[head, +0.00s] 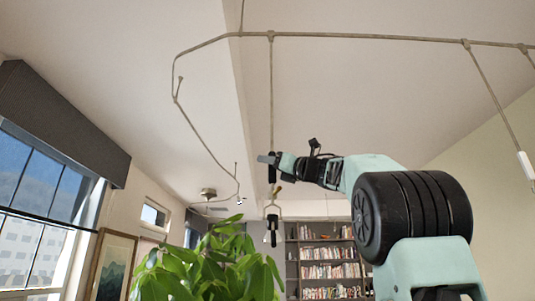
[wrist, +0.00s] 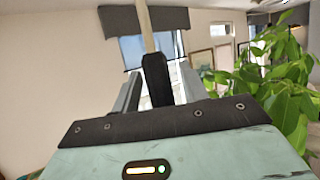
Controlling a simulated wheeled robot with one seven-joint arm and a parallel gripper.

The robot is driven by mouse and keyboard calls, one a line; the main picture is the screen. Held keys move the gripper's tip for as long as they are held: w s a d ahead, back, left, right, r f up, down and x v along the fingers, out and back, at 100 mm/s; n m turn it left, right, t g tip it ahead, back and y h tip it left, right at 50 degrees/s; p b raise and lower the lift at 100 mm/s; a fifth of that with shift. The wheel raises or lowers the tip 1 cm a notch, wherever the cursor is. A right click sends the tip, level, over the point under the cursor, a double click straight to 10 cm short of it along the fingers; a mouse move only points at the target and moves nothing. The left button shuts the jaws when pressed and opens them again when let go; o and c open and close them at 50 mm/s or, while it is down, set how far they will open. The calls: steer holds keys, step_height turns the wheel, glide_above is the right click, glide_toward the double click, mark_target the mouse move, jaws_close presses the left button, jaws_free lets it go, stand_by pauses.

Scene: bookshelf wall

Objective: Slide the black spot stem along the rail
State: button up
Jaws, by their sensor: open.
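The spot stem hangs from the ceiling rail (head: 350,36) in the head view. Its thin pale rod (head: 271,90) runs down to a black section (head: 272,172), with a lamp head (head: 272,222) below. My gripper (head: 267,159) is at the black section's height, partly overlapping it. In the wrist view, my gripper (wrist: 159,78) is open, with a finger on each side of the black section (wrist: 155,85). The pale rod (wrist: 146,25) rises above it. Gaps show beside the black section; contact deeper between the jaws cannot be told.
The rail bends down at the left. Another stem with a white part (head: 525,165) hangs at the right. A leafy plant (head: 210,268) stands below the stem and shows at the right of the wrist view (wrist: 285,90). A bookshelf (head: 330,262) stands behind.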

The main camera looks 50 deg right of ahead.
steer(key=shift+w+r, duration=0.25)
steer(key=shift+w, duration=0.35)
